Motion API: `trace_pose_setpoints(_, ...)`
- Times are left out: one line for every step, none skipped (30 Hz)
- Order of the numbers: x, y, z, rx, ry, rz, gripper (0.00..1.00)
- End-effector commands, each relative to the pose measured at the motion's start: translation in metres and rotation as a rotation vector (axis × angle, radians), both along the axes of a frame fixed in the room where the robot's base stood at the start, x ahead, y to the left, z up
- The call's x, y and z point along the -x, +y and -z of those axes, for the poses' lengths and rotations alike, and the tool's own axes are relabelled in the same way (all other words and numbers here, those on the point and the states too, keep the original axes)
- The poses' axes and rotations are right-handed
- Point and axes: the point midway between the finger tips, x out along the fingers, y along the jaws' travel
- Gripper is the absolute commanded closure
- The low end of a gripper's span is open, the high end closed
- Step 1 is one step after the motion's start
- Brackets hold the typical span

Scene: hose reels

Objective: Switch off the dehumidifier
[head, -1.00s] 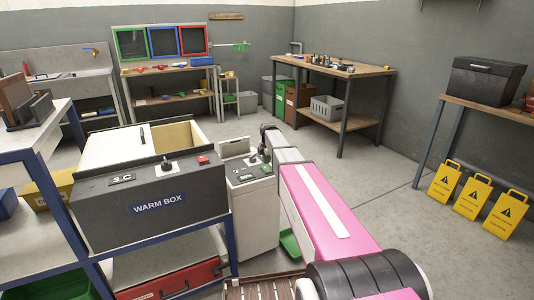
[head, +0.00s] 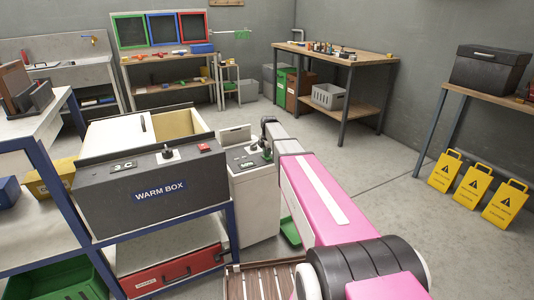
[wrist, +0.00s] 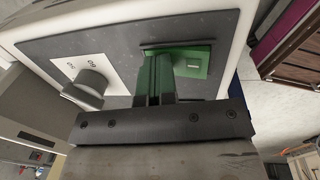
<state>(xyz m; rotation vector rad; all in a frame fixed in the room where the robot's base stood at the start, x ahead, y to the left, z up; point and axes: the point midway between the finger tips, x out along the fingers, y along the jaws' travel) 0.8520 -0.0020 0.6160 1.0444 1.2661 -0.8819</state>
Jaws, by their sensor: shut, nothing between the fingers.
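The dehumidifier (head: 254,207) is a pale upright unit with a dark sloping control panel, just right of the warm box. In the wrist view its dark panel (wrist: 118,48) carries a grey dial (wrist: 88,88) on a white plate and a green switch (wrist: 196,64) with a small pale mark. My gripper (wrist: 154,80) is shut and empty, its fingertips over the panel at the green switch's left side. They hide part of the switch; I cannot tell whether they touch it or which way it is set. In the head view my gripper (head: 267,153) is at the panel, partly hidden by my arm.
The warm box (head: 150,195) has its own knob and red button, close left of the dehumidifier. A slatted wooden surface (head: 262,283) lies low in front. Yellow warning signs (head: 475,187) stand at the right. The floor between is open.

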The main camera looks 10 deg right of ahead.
Motion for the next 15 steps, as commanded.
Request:
trace_pose_setpoints(0.001,0.000,0.001,0.001,0.002,0.000,1.00)
trace_pose_setpoints(0.001,0.000,0.001,0.001,0.002,0.000,1.00)
trace_pose_setpoints(0.002,-0.001,0.000,0.001,0.002,0.000,1.00)
trace_pose_setpoints(0.003,-0.001,0.000,0.000,0.002,0.000,1.00)
trace_pose_setpoints(0.004,-0.001,0.000,0.001,0.002,0.000,1.00)
trace_pose_setpoints(0.006,-0.002,-0.001,0.001,0.002,0.000,1.00)
trace_pose_setpoints(0.007,-0.002,-0.002,0.001,0.002,0.000,1.00)
trace_pose_setpoints(0.008,-0.002,-0.002,0.001,0.002,0.000,1.00)
trace_pose_setpoints(0.010,-0.003,-0.003,0.001,0.002,0.000,1.00)
trace_pose_setpoints(0.011,-0.003,-0.003,0.001,0.002,0.000,1.00)
trace_pose_setpoints(0.012,-0.003,-0.004,0.001,0.002,0.000,1.00)
trace_pose_setpoints(0.013,-0.004,-0.004,0.001,0.002,0.000,1.00)
trace_pose_setpoints(0.014,-0.004,-0.005,0.001,0.002,0.000,1.00)
trace_pose_setpoints(0.014,-0.004,-0.005,0.001,0.002,0.000,1.00)
trace_pose_setpoints(0.015,-0.004,-0.005,0.001,0.002,0.000,1.00)
